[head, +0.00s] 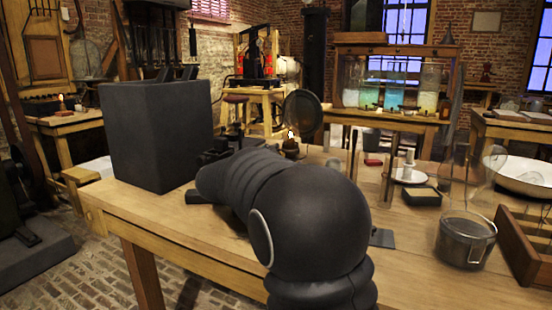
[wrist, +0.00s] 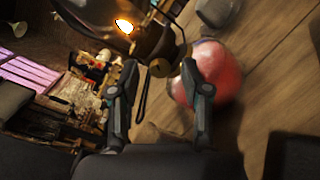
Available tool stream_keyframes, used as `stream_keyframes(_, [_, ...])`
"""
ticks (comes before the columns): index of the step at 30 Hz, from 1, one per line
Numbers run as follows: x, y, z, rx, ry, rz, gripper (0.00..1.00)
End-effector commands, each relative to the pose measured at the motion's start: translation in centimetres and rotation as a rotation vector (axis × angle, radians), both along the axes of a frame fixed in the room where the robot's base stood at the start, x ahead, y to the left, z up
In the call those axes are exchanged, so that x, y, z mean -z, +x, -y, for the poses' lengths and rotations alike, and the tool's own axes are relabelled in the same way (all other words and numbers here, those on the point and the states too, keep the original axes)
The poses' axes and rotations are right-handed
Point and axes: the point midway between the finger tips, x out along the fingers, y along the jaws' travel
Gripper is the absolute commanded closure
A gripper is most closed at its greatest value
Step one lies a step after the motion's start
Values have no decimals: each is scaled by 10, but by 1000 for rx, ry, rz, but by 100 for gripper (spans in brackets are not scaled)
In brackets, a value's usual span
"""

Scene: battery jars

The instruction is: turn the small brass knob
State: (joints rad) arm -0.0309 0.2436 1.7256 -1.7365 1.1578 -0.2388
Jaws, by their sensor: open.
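A lit lamp (head: 290,146) with a small flame stands on the wooden table in the head view, partly behind my dark arm. In the wrist view, the lamp's flame (wrist: 124,26) and dark, brassy body (wrist: 155,42) are at the top. A small round brass knob (wrist: 160,67) shows at the lamp's lower edge. My gripper (wrist: 159,70) is open, its two fingers apart on either side of the knob. I cannot tell whether either fingertip touches it. In the head view my arm hides most of the gripper and the knob.
A large dark box (head: 155,135) stands at the table's left end. A round dark disc (head: 303,112) rises by the lamp. To the right are a candle on a white dish (head: 408,176), a glass pot (head: 465,242) and a wooden rack (head: 522,245).

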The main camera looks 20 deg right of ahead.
Motion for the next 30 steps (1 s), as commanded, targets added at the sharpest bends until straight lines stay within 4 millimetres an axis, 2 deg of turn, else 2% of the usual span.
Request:
stream_keyframes(5, [-1, -5, -12, -2, 0, 1, 53])
stream_keyframes(15, [-1, -35, -71, -4, 1, 0, 53])
stream_keyframes(21, [-2, -48, -96, -3, 0, 0, 53])
stream_keyframes(30, [-2, -55, -107, 0, 0, -1, 53])
